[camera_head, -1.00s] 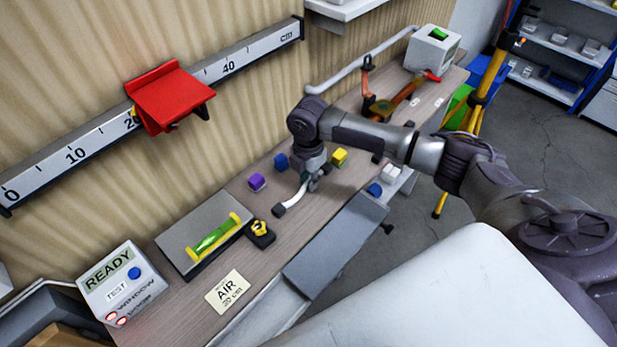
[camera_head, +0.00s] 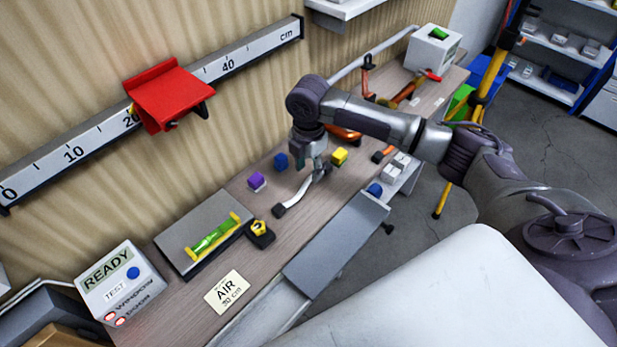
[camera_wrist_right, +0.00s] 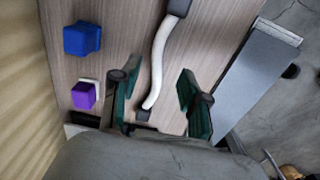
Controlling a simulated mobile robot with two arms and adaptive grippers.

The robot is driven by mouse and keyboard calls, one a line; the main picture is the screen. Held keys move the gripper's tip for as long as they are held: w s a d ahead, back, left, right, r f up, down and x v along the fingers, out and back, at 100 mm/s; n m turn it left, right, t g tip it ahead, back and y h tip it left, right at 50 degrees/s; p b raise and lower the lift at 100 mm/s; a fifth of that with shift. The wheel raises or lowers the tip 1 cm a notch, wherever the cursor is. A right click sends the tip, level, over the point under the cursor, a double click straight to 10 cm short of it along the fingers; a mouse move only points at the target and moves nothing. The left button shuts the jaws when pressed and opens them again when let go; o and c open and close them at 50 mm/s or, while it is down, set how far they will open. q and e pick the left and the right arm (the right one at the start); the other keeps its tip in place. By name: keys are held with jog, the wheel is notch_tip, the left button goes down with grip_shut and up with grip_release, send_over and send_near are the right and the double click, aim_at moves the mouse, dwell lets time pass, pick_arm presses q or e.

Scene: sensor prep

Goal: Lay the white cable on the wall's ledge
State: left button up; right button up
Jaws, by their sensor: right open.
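The white cable (camera_head: 298,198) lies slightly curved on the wooden bench, with dark ends. It also shows in the right wrist view (camera_wrist_right: 157,62), running up from between my fingers. My right gripper (camera_head: 316,166) is above the cable's far part, pointing down. In the wrist view its two green-padded fingers (camera_wrist_right: 158,92) are apart, one on each side of the cable's near end, with nothing held. A white ledge (camera_head: 345,10) juts from the wall at the top of the head view, cut off by the frame. My left gripper is not in view.
Purple (camera_head: 257,180), blue (camera_head: 281,161) and yellow (camera_head: 339,156) blocks stand near the cable. A red bracket (camera_head: 167,97) sticks out from the wall ruler (camera_head: 75,153). A grey plate with a green level (camera_head: 212,239) and an AIR card (camera_head: 227,292) lie nearer.

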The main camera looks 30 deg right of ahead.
aim_at(309, 182)
notch_tip(309, 182, up, 8)
jog(key=shift+f+b, duration=0.2)
jog(key=shift+b, duration=0.15)
